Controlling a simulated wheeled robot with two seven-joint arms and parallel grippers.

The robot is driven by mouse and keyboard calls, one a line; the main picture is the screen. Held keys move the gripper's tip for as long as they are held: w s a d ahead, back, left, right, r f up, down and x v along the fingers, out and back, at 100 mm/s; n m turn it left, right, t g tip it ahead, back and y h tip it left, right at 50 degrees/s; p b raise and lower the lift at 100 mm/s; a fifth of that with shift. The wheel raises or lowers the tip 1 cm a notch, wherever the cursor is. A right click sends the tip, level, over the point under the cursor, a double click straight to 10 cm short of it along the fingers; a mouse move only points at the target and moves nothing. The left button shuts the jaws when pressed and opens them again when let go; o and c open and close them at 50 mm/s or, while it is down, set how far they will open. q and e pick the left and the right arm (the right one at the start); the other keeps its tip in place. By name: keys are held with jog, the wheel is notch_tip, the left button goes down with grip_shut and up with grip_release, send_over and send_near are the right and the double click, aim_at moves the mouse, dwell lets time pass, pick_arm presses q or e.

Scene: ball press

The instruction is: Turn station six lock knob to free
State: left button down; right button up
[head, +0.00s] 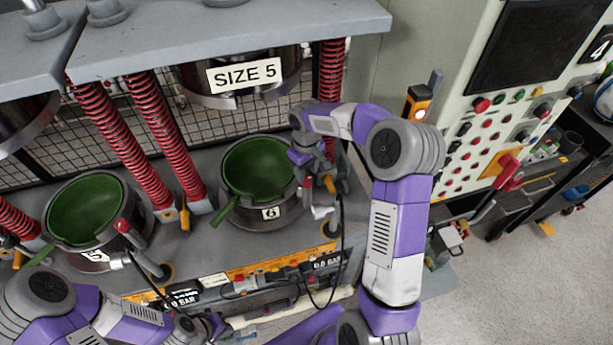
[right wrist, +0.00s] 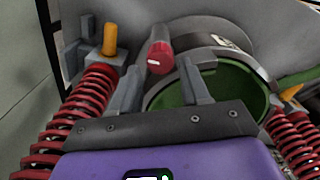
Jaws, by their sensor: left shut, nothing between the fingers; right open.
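The station six mould (head: 270,213) is a grey ring with a green bowl (head: 262,168) and a "6" label. Its red lock knob (right wrist: 160,57) shows in the right wrist view, with a small white mark on its face. My right gripper (right wrist: 162,82) is open; the knob shows between and just beyond its fingertips, and I cannot tell whether they touch it.
The station five mould (head: 88,215), with its own red knob (head: 122,226), stands to the left. Red springs (head: 165,140) rise around the moulds. The "SIZE 5" press head (head: 243,77) hangs above. A control panel (head: 505,115) stands at the right.

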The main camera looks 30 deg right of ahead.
aim_at(307, 178)
notch_tip(307, 178, up, 4)
jog(key=shift+r, duration=0.2)
dwell(0.5)
